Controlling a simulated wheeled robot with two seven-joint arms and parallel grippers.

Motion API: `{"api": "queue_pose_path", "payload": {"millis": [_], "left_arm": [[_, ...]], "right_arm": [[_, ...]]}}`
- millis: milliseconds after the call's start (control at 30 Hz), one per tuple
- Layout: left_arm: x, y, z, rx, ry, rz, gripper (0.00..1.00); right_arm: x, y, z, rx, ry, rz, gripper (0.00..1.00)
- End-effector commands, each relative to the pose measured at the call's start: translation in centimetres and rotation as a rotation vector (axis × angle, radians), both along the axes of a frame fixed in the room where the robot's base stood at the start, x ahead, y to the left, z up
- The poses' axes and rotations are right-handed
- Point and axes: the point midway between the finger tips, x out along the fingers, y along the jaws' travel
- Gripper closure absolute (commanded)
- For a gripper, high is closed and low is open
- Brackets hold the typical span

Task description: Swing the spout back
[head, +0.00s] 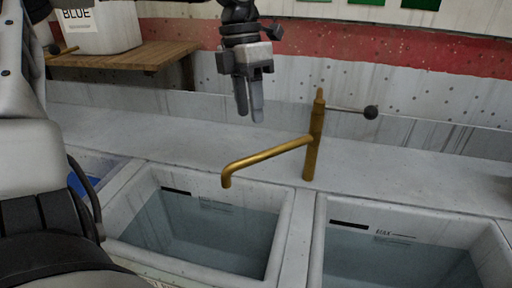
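The brass spout (268,155) reaches left from its brass post (314,145), its downturned tip over the left-middle basin (290,225). A dark rod with a black ball knob (371,112) sticks out to the right of the post. My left gripper (250,115) hangs fingers down, up and left of the post, apart from spout and post. Its two fingers show side by side with nothing visible held; whether they are apart is unclear at this angle. My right gripper is out of view.
A second basin (308,245) lies to the right, and part of another with something blue (84,184) at far left. A wooden shelf (125,55) with a white tub (100,27) stands back left. The pale ledge (400,180) right of the post is clear.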

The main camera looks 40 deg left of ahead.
Motion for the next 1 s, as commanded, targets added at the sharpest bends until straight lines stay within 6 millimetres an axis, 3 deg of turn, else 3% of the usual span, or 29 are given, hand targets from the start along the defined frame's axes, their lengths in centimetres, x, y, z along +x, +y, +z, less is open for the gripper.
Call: {"api": "queue_pose_path", "payload": {"millis": [200,400,867,1000], "left_arm": [[-0.3,-0.9,-4.8,-0.001,0.003,-0.002,0.6],[-0.5,-1.5,-7.6,0.0,0.002,0.0,0.6],[-0.5,-1.7,-8.7,0.0,-0.001,0.0,0.6],[-0.5,-1.7,-8.7,0.0,-0.001,0.0,0.99]], "right_arm": [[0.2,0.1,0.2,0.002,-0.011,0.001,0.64],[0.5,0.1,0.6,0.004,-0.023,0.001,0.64],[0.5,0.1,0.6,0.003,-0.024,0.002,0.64],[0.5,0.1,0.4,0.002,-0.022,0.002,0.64]]}}
